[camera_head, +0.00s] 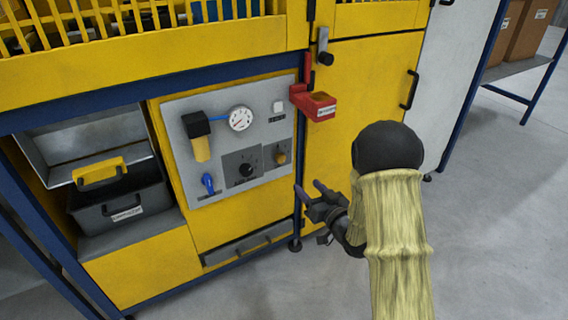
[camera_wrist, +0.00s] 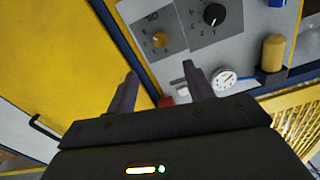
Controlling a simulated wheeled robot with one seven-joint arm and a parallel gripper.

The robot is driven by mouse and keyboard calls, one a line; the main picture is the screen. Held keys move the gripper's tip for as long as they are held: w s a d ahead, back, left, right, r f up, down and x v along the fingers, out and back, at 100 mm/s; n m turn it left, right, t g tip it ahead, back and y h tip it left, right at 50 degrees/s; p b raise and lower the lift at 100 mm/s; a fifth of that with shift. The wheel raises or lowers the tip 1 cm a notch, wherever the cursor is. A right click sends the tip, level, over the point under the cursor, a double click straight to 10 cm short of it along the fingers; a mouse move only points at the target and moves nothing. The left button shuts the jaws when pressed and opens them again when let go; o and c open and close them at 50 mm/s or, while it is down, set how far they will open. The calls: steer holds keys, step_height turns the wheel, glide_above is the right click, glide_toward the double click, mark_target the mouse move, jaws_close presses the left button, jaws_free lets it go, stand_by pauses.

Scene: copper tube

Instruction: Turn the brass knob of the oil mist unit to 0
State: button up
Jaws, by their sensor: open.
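The brass knob (camera_head: 281,157) sits on a small dark plate at the lower right of the grey panel (camera_head: 220,106). In the wrist view the brass knob (camera_wrist: 160,40) is near the top, beyond the fingertips, with small marks around it that I cannot read. A larger black knob (camera_head: 246,169) is on a dark plate to its left; it also shows in the wrist view (camera_wrist: 213,15). My gripper (camera_head: 307,191) is open and empty, in front of the machine, below and to the right of the brass knob. In the wrist view my gripper's fingers (camera_wrist: 160,75) stand apart.
The panel also bears a round gauge (camera_head: 240,119), a yellow filter bowl (camera_head: 202,148) and a blue valve (camera_head: 208,184). A red holder (camera_head: 314,103) juts out above and right of the knob. The floor at right is clear.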

mark_target(282, 159)
steer(key=b+x, duration=0.4)
steer(key=x, duration=1)
steer(key=shift+w+a, duration=0.25)
steer(key=shift+w, duration=0.05)
steer(key=c, duration=1)
